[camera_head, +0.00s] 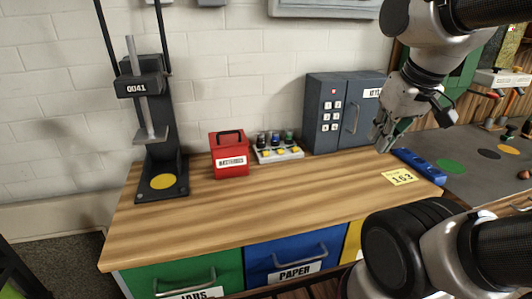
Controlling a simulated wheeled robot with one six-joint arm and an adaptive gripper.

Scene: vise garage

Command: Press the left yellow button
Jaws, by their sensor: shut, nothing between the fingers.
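A small white panel (278,157) sits on the wooden workbench against the wall. Its front carries a row of three yellow buttons, and the left yellow button (266,153) is at the panel's left end. Dark, blue and green cylinders stand behind the buttons. My gripper (380,141) is shut and empty. It appears in front of the right side of the grey keypad box, well to the right of the panel and apart from it. The arm above it partly hides the box.
A red box (229,155) stands left of the panel. The grey keypad box (333,118) stands right of it. A dark press (160,140) is at the far left. A yellow note (398,176) and a blue bar (419,164) lie at right. The bench front is clear.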

